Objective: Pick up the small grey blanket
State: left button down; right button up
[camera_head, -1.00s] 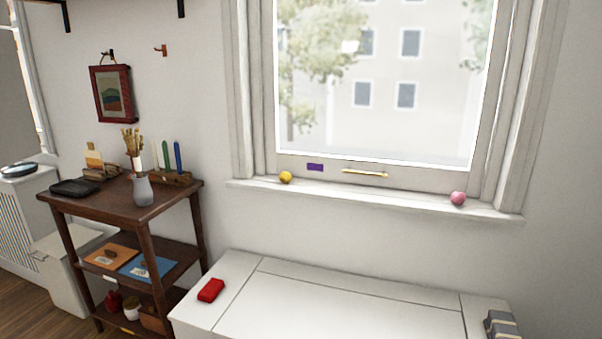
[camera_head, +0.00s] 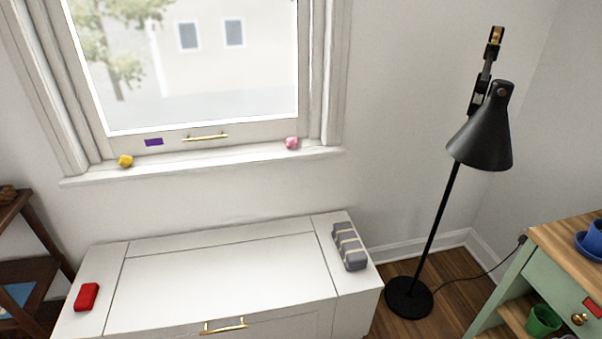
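A small grey folded bundle with pale bands (camera_head: 349,247), which looks like the grey blanket, lies on the right end of the white chest (camera_head: 220,280). It rests near the chest's right edge, below the window. Neither of my grippers is in view, and nothing is touching the bundle.
A red block (camera_head: 87,297) lies on the chest's left end. A black floor lamp (camera_head: 482,140) stands right of the chest, its cord running to a green cabinet (camera_head: 500,294). Yellow (camera_head: 126,161) and pink (camera_head: 291,143) objects sit on the windowsill (camera_head: 210,165). The chest's middle is clear.

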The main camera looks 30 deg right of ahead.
aim_at(352, 252)
jog(key=z, duration=1.25)
jog(key=i+j, duration=0.2)
jog(key=j+u, duration=0.05)
jog(key=j, duration=0.05)
